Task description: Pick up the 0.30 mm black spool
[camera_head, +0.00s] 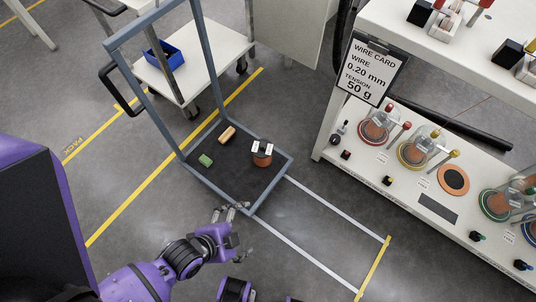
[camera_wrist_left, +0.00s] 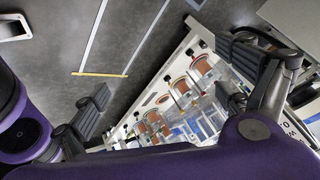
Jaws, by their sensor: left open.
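A copper-coloured spool with a black top and white labels (camera_head: 262,153) stands on the dark deck of a blue-grey framed cart (camera_head: 197,180). Its label print is too small to read, so I cannot tell whether it is the 0.30 mm one. My left gripper (camera_head: 231,211) is open and empty, in front of the cart's near edge and apart from the spool. In the left wrist view its spread fingers (camera_wrist_left: 167,77) have floor and the workbench between and beyond them, and the cart spool is not seen there.
A green block (camera_head: 205,160) and an orange block (camera_head: 227,134) share the deck. A workbench (camera_head: 437,207) with several spools stands right, with a card (camera_head: 373,70) reading "0.20 mm", "50 g". A white trolley (camera_head: 207,60) with a blue bin (camera_head: 165,56) stands behind. Floor right of the cart is clear.

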